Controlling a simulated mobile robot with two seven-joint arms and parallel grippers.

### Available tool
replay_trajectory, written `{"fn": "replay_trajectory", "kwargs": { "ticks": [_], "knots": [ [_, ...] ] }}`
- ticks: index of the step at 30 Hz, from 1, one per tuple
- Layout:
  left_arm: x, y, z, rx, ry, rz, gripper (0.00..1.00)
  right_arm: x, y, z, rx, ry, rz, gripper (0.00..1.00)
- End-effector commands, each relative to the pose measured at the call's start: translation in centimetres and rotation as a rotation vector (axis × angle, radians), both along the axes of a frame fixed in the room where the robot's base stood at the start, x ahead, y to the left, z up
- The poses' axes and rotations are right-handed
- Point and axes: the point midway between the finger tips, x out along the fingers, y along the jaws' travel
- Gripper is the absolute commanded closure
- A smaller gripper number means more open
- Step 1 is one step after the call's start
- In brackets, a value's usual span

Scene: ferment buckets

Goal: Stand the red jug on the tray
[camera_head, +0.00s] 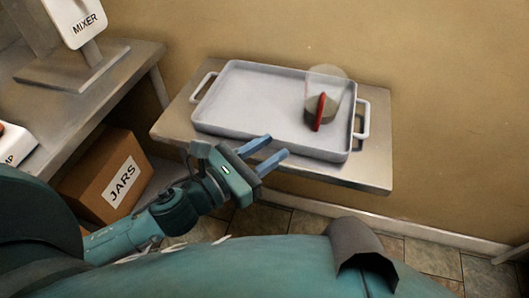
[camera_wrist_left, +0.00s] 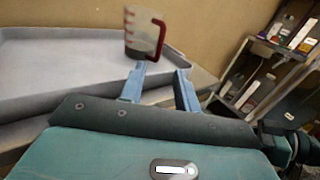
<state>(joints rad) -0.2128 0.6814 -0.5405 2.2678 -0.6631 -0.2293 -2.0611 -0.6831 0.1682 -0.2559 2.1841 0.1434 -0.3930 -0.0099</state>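The jug (camera_head: 329,88) stands upright on the right part of the grey tray (camera_head: 240,120). It is clear, with a red handle facing me and a dark content at the bottom. It also shows in the left wrist view (camera_wrist_left: 137,34), beyond my fingers and apart from them. My left gripper (camera_head: 272,151) is open and empty, just in front of the tray's near edge. In the left wrist view its two blue fingers (camera_wrist_left: 158,80) are spread with nothing between them. My right gripper is not in view.
The tray lies on a small table (camera_head: 372,175) against the wall. At left are a bench (camera_head: 115,80) with a mixer sign (camera_head: 82,22) and a box marked JARS (camera_head: 115,185). A shelf (camera_wrist_left: 262,75) with bottles stands at right in the left wrist view.

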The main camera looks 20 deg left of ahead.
Motion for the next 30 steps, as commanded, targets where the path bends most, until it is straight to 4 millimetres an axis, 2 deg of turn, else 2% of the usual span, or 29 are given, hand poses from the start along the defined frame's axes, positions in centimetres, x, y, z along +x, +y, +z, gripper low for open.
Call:
{"fn": "replay_trajectory", "kwargs": {
  "ticks": [5,8,17,21,24,28,29,30],
  "knots": [
    [-0.6,0.4,-0.3,-0.069,0.056,0.012,0.68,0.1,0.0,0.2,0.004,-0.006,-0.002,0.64],
    [-0.7,0.7,-1.4,-0.271,0.215,0.05,0.68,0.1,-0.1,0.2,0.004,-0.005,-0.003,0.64],
    [-2.2,1.7,-7.1,-1.297,0.907,0.291,0.68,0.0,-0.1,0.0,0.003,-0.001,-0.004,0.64],
    [-3.8,2.1,-10.2,-1.876,1.195,0.451,0.68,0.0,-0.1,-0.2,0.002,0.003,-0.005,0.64],
    [-5.2,2.2,-12.3,-2.279,1.342,0.57,0.68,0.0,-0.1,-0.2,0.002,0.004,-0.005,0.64],
    [-6.7,2.2,-14.2,-2.688,1.438,0.686,0.68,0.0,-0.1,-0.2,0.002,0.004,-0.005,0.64],
    [-7.0,2.2,-14.5,2.668,-1.403,-0.683,0.68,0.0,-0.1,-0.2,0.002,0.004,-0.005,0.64],
    [-7.3,2.2,-14.8,2.616,-1.349,-0.671,0.68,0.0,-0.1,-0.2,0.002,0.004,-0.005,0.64]
  ]
}}
